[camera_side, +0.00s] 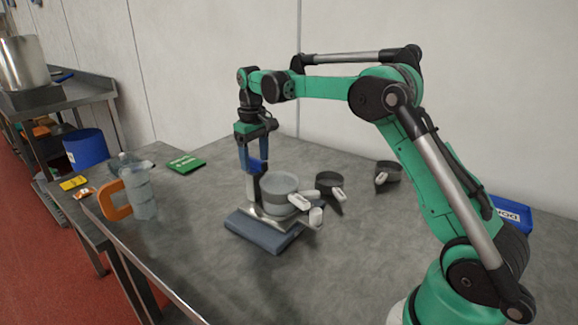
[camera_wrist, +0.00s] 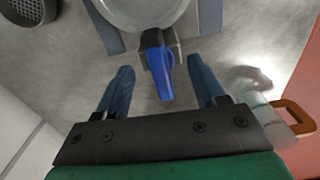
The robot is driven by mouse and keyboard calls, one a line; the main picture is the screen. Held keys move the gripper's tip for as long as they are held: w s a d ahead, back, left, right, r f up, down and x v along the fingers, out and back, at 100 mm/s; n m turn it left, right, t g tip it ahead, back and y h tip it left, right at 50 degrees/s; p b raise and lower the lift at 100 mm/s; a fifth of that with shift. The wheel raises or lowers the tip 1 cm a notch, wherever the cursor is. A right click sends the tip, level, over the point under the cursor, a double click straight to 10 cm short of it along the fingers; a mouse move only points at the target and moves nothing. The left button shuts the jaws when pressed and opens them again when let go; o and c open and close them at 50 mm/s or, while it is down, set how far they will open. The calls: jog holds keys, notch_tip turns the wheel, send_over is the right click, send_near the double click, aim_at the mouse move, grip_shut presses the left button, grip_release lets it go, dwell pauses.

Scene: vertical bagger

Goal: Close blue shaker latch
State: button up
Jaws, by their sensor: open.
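The blue shaker latch (camera_wrist: 158,70) is a blue lever on a dark mount at the rim of a round grey bowl-like shaker (camera_wrist: 150,12). In the side view the latch (camera_side: 256,165) shows next to my gripper's fingers, and the shaker (camera_side: 280,190) stands on a blue-grey base (camera_side: 262,232). My gripper (camera_side: 250,162) points down at the shaker's left side. In the wrist view my gripper (camera_wrist: 164,78) is open, with one finger on each side of the latch and gaps between. I cannot tell its exact height relative to the latch.
A clear jug with an orange handle (camera_side: 140,192) stands at the left; it also shows in the wrist view (camera_wrist: 286,125). Dark cups with white handles (camera_side: 328,183) (camera_side: 387,173) stand right of the shaker. A green packet (camera_side: 186,164) lies behind. The front of the table is clear.

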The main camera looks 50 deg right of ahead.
jog(key=shift+r, duration=2.45)
jog(key=shift+f, duration=0.1)
